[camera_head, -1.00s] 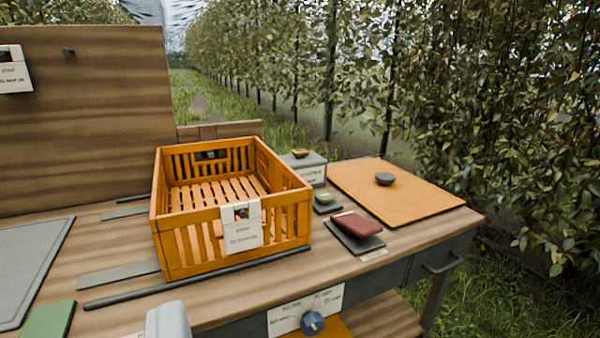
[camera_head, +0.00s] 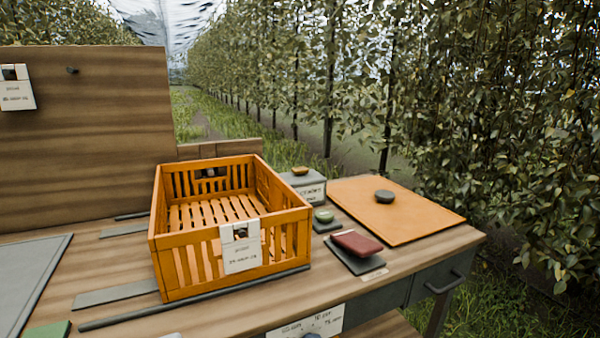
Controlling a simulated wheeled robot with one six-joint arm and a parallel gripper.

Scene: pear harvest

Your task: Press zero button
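Several button-like things stand on the wooden bench. A green round button (camera_head: 324,215) sits on a small dark base right of the orange crate. A grey box (camera_head: 304,187) with a printed label carries a small brown-orange knob (camera_head: 300,171) on top. A dark red pad (camera_head: 357,243) lies on a dark plate (camera_head: 356,260) with a small label in front. The printing is too small to read, so I cannot tell which is the zero button. My gripper is not in view.
An orange slatted crate (camera_head: 186,244) with a white tag stands mid-bench, empty as far as visible. An orange board (camera_head: 410,220) with a dark round knob (camera_head: 384,196) lies at right. A labelled dial panel (camera_head: 312,324) is on the bench front. Trees crowd the right side.

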